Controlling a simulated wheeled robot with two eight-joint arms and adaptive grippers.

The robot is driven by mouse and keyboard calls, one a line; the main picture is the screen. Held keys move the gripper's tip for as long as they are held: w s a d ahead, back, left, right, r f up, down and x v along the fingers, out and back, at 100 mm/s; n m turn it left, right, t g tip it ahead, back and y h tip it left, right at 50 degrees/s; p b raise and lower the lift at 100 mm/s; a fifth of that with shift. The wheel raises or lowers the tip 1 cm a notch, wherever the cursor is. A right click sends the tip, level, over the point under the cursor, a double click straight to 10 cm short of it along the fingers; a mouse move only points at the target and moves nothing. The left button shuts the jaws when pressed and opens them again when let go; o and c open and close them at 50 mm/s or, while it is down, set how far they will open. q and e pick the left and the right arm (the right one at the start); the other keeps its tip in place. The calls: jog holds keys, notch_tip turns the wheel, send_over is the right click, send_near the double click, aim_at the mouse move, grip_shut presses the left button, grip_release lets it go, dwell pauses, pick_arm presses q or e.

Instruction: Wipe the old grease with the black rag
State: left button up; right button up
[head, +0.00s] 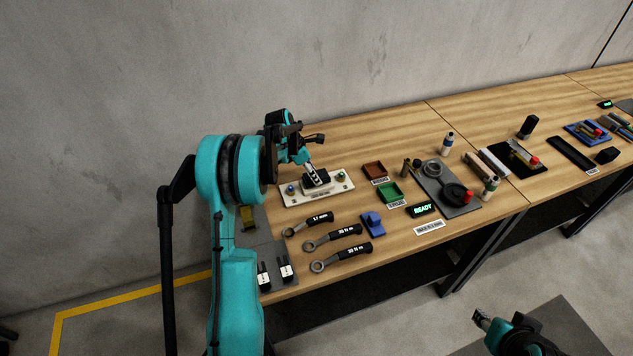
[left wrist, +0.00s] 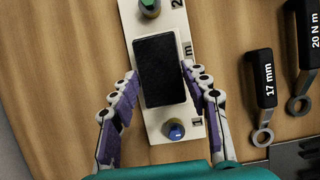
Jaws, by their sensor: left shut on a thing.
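The black rag (left wrist: 160,70), a dark rectangular pad, lies over the middle of a white plate (left wrist: 160,122) in the left wrist view. In the head view the rag (head: 316,180) sits on the same plate (head: 325,193). My left gripper (left wrist: 158,82) is shut on the rag, a finger at each side. It also shows in the head view (head: 312,172). No grease shows; the rag hides the plate's middle. My right gripper (head: 481,319) is at the lower right, away from the bench; its jaw opening is too small to tell.
A blue-tipped stud (left wrist: 174,130) and a green-tipped stud (left wrist: 148,6) flank the rag on the plate. Several wrenches (head: 333,237) lie in front. A brown tray (head: 375,170), green tray (head: 390,192) and READY display (head: 423,210) stand to the right.

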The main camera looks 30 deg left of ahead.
pick_arm(q)
jog(key=shift+s+d+r, duration=0.1)
jog(key=shift+s+d, duration=0.8)
jog(key=shift+d, duration=0.15)
jog(key=shift+s+d+p, duration=0.2)
jog(key=shift+p, duration=0.1)
jog(key=shift+r+p, duration=1.2)
jog(key=shift+r, duration=0.75)
jog(key=shift+f, duration=0.1)
